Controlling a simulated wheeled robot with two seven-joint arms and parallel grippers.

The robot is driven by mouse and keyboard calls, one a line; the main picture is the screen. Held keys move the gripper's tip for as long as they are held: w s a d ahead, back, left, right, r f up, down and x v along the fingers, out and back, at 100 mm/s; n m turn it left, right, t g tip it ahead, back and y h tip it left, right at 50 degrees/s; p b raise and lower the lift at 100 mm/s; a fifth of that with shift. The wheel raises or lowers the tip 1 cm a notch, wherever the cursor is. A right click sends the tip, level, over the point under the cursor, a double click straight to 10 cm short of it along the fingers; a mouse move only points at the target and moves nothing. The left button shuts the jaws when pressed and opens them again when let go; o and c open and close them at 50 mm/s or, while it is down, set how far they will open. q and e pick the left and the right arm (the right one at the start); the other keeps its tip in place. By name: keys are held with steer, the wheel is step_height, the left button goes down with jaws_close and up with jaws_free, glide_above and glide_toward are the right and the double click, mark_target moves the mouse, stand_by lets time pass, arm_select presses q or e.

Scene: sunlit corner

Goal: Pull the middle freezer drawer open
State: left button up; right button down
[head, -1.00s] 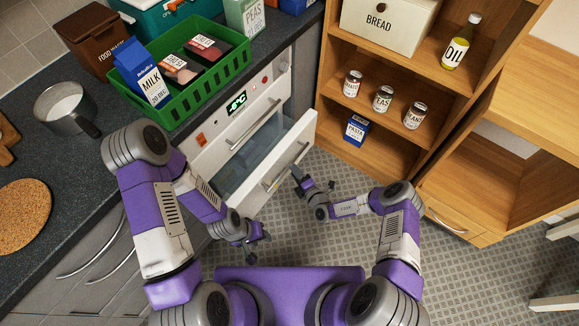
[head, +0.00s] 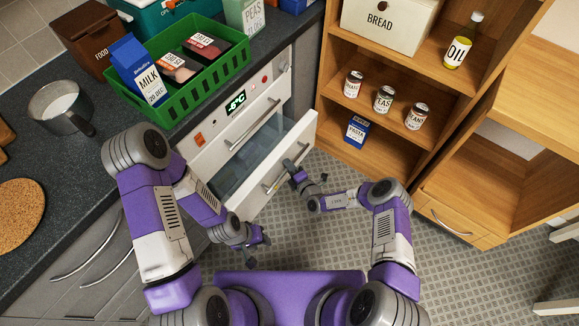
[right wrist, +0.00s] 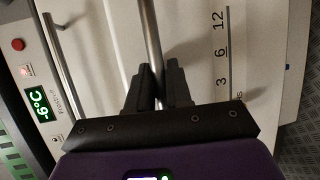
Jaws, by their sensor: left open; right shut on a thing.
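The white freezer (head: 210,150) is under the counter, with a lit temperature display. Below its top drawer, a drawer (head: 301,138) stands pulled partly out, with its bluish inside showing; it looks like the middle one. My right gripper (head: 290,170) is at this drawer's bar handle (head: 271,188). In the right wrist view the fingers of the right gripper (right wrist: 157,68) lie on both sides of the bar handle (right wrist: 149,25), shut on it. My left gripper (head: 256,250) is open and empty, low in front of the freezer. Any drawer below is hidden.
The top drawer's handle (head: 252,133) is just above the open drawer. A green basket (head: 196,98) with food packs stands on the counter (head: 100,185). A wooden shelf (head: 375,133) with cans stands to the right. The tiled floor (head: 310,240) in front is clear.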

steer(key=s+d+p, duration=0.1)
steer(key=s+d, duration=0.6)
steer(key=d, duration=0.3)
steer(key=s+d+p, duration=0.1)
steer(key=s+d, duration=0.7)
steer(key=d, duration=0.3)
steer(key=shift+s+d+p, duration=0.15)
steer(key=shift+p, duration=0.2)
steer(key=shift+d, duration=0.1)
steer(key=c, duration=1.1)
jaws_free()
steer(key=shift+s, duration=0.15)
